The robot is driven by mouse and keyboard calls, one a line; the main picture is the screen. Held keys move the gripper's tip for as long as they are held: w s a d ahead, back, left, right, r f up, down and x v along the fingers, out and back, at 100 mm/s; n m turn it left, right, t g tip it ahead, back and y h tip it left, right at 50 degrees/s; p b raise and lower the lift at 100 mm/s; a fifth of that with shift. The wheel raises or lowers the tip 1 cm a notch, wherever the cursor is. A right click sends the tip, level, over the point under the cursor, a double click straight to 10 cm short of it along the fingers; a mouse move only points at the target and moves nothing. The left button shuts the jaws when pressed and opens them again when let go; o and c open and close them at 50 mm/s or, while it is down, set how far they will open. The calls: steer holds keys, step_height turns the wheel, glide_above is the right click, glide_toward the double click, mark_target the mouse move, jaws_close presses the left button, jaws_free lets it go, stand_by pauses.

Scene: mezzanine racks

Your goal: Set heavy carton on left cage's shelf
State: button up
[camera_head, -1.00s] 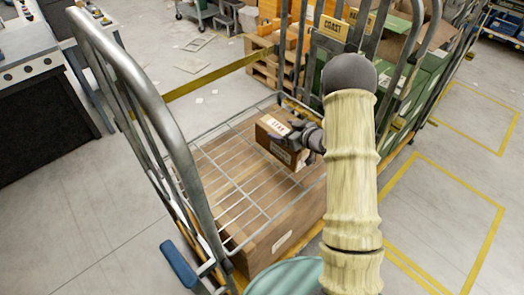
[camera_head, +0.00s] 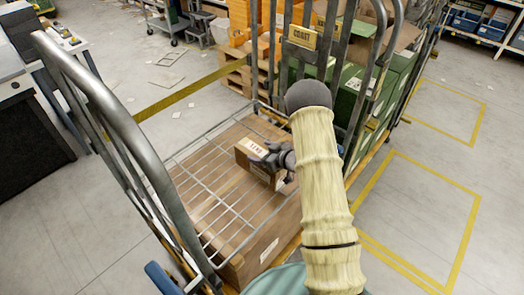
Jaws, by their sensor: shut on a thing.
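The carton (camera_head: 258,152) is a small brown box with a white and red label. My gripper (camera_head: 276,160) is shut on its right side, and the fingers are partly hidden by the box and my arm. The carton is over the wire shelf (camera_head: 222,206) of the left cage (camera_head: 92,92). I cannot tell whether it touches the wires. My sleeved arm hides the right part of the shelf.
A large brown carton (camera_head: 268,225) lies under the wire shelf. Tall metal bars stand on both sides of the cage. A neighbouring cage at the right holds green boxes (camera_head: 372,100). A yellow-marked floor area (camera_head: 425,210) at the right is clear.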

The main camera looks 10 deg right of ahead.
step_height(320, 180, down, 3)
steer(key=shift+w+a+r, duration=0.1)
steer(key=shift+w+f, duration=0.1)
steer(key=shift+f, duration=0.2)
steer(key=shift+d+f, duration=0.1)
steer(key=shift+d, duration=0.15)
steer(key=shift+a, duration=0.2)
steer(key=o, duration=2)
steer(key=shift+s, duration=0.3)
steer(key=shift+d, duration=0.1)
